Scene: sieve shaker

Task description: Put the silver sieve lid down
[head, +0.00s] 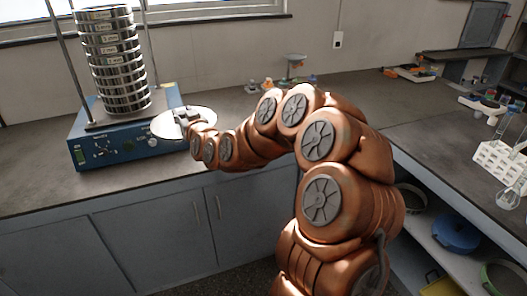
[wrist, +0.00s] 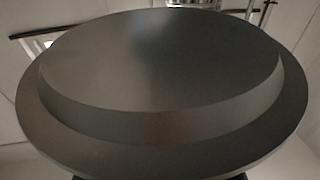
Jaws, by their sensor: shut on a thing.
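The silver sieve lid (head: 200,124) is a round shallow disc. My gripper (head: 187,117) is shut on it and holds it near the right end of the blue shaker. In the head view it overlaps the shaker's right front corner; I cannot tell the gap to the counter. In the wrist view the lid (wrist: 160,75) fills most of the picture, showing a broad dull grey face with a stepped rim. It hides nearly all of my fingers there. The sieve stack (head: 112,62) stands on the blue shaker (head: 125,148), left of the lid.
Upright rods (head: 68,60) flank the stack. The grey counter (head: 235,103) is bare just right of the lid. Small coloured items (head: 265,85) and a small stand (head: 296,62) sit farther back. A white rack (head: 497,165) with glassware stands on the right counter.

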